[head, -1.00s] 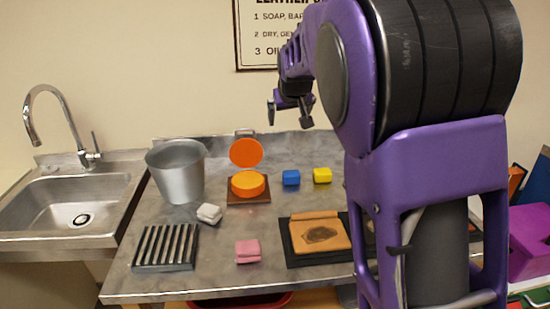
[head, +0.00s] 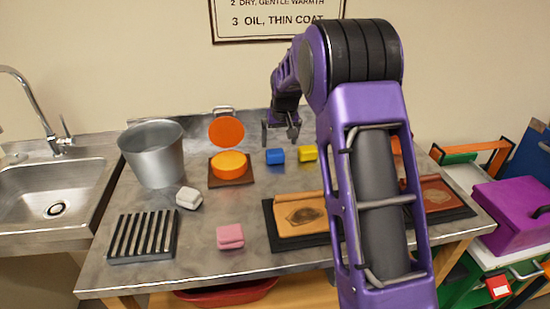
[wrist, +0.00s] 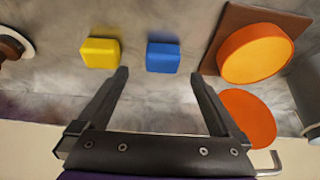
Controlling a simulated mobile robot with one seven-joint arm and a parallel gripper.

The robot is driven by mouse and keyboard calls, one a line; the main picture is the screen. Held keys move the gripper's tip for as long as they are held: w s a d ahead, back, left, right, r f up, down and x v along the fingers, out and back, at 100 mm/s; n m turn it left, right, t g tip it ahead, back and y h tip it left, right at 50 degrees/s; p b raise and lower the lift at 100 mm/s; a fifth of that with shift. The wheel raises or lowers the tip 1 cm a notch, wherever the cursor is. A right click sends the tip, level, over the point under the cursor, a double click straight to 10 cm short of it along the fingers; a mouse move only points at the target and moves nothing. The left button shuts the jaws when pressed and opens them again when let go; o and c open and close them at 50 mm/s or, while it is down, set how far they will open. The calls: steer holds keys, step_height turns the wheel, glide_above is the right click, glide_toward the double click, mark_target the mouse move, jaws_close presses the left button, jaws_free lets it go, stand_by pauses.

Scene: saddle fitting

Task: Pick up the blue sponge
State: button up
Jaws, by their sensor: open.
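The blue sponge (head: 275,156) is a small block lying on the grey worktop, between the orange tin and the yellow sponge (head: 308,153). In the wrist view the blue sponge (wrist: 163,57) shows beyond the fingertips, nearly midway between them. The yellow sponge (wrist: 100,52) is to its left, in line with the left finger. My gripper (head: 280,134) is open and empty, above the back of the worktop near the blue sponge. Its two spread fingers also show in the wrist view (wrist: 158,75). Nothing touches the blue sponge.
The open orange tin (head: 229,163) on a brown board stands left of the blue sponge. A metal bucket (head: 155,155), white block (head: 189,197), slatted rack (head: 143,236) and pink sponge (head: 230,236) lie further out. Leather pieces (head: 300,213) lie on a dark mat. The worktop before the blue sponge is clear.

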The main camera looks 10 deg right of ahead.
mark_target(276, 155)
steer(key=x, duration=0.2)
steer(key=shift+w+f, duration=0.2)
steer(key=shift+f, duration=0.15)
steer(key=x, duration=0.4)
steer(key=shift+s+a+f, duration=0.2)
steer(key=shift+s+a, duration=0.05)
steer(key=shift+w+f, duration=0.2)
steer(key=shift+f, duration=0.25)
steer(key=c, duration=1.3)
steer(key=shift+o, duration=0.2)
step_height(276, 155, up, 10)
steer(key=shift+r, duration=0.1)
steer(key=o, duration=0.8)
steer(key=c, duration=0.7)
